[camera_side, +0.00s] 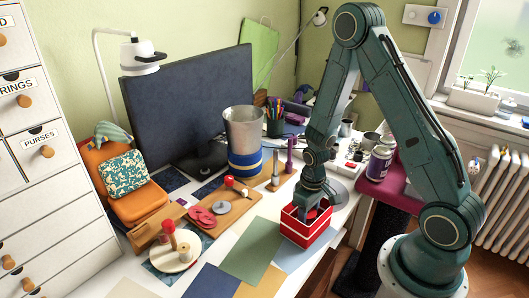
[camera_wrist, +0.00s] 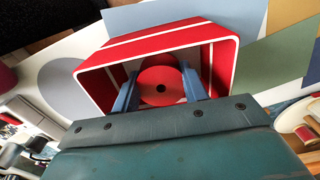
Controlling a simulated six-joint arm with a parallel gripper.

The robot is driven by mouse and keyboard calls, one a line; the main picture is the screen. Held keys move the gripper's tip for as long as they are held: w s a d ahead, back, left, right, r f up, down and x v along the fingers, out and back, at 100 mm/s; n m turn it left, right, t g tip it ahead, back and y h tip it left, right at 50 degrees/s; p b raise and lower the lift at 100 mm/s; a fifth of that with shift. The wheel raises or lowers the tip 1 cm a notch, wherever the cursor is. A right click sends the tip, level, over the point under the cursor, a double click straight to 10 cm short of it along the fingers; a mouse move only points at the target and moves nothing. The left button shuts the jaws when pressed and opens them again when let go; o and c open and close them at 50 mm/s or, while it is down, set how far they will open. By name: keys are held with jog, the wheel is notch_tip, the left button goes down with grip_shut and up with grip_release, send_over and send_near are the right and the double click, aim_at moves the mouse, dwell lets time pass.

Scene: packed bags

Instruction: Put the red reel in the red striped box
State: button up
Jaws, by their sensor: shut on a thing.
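The red striped box (camera_side: 301,231) stands open-topped on the desk below my gripper. It is red with white stripes and fills the upper middle of the wrist view (camera_wrist: 222,62). My gripper (camera_side: 307,207) points down into its opening. In the wrist view, the two blue fingers of my gripper (camera_wrist: 159,70) are shut on the red reel (camera_wrist: 160,98), a round red disc with a dark centre hole. The reel is within the box's walls. I cannot tell whether it touches the bottom. In the side view the reel is hidden by the gripper and box walls.
Coloured sheets (camera_side: 250,250) lie left of and in front of the box. A wooden board with pink-red rings (camera_side: 202,217), a round stand with a red peg (camera_side: 172,259) and a metal bin (camera_side: 243,135) stand further left.

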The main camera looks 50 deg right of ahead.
aim_at(308, 221)
jog(key=shift+f, duration=1.7)
jog(key=shift+f, duration=0.2)
jog(key=o, duration=1)
jog(key=shift+c, duration=0.2)
jog(key=shift+r, duration=0.25)
notch_tip(308, 221, up, 12)
